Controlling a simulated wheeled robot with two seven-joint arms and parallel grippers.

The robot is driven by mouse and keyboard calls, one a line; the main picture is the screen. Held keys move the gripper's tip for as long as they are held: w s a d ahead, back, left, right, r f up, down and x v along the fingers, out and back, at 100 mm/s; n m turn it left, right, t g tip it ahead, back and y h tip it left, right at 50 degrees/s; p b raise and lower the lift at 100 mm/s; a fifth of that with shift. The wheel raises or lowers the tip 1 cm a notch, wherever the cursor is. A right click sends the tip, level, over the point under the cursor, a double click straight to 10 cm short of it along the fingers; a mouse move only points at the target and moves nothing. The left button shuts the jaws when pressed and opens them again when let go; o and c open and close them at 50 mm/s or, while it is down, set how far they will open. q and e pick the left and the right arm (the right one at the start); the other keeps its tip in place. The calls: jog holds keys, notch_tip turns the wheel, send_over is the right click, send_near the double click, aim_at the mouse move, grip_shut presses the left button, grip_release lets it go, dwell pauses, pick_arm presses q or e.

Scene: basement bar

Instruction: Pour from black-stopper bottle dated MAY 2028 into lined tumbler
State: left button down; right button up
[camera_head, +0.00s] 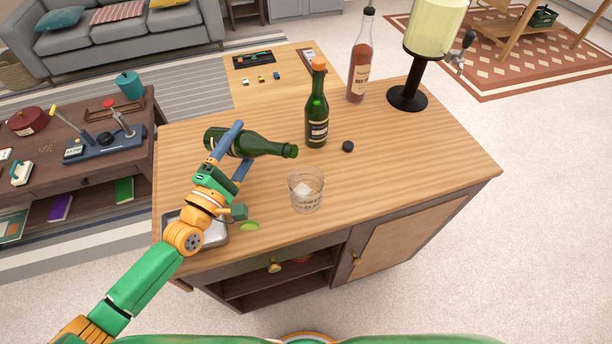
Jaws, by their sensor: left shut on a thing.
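My left gripper (245,142) is shut on a dark green bottle (267,148). The bottle lies almost level in its grasp, with its uncapped mouth pointing right. The lined tumbler (307,192), a clear glass with something pale inside, stands upright on the counter, nearer the front edge than the bottle mouth. The mouth is behind the tumbler's rim and slightly left of it in the picture; no stream of liquid shows. A loose black stopper (347,146) lies on the counter to the right. The held bottle's label and date cannot be read. My right gripper is not in view.
A green bottle with an orange stopper (317,115) stands upright close behind the held bottle's mouth. A reddish bottle with a black top (359,65) and a dispenser (408,97) stand farther back. A metal tray (217,238) and a lime wedge (250,226) lie front left. The counter's right side is clear.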

pick_arm(q)
jog(key=shift+d+f+m, duration=0.15)
jog(key=shift+f+m, duration=0.1)
jog(key=shift+m, duration=0.15)
jog(key=shift+s+d+f+m+b, duration=0.15)
jog(key=shift+f+m+b, duration=0.15)
jog(key=shift+m+b, duration=0.2)
jog(key=shift+r+m+h, duration=0.15)
jog(key=shift+m+h, duration=0.15)
jog(key=shift+m, duration=0.5)
dwell(1.9)
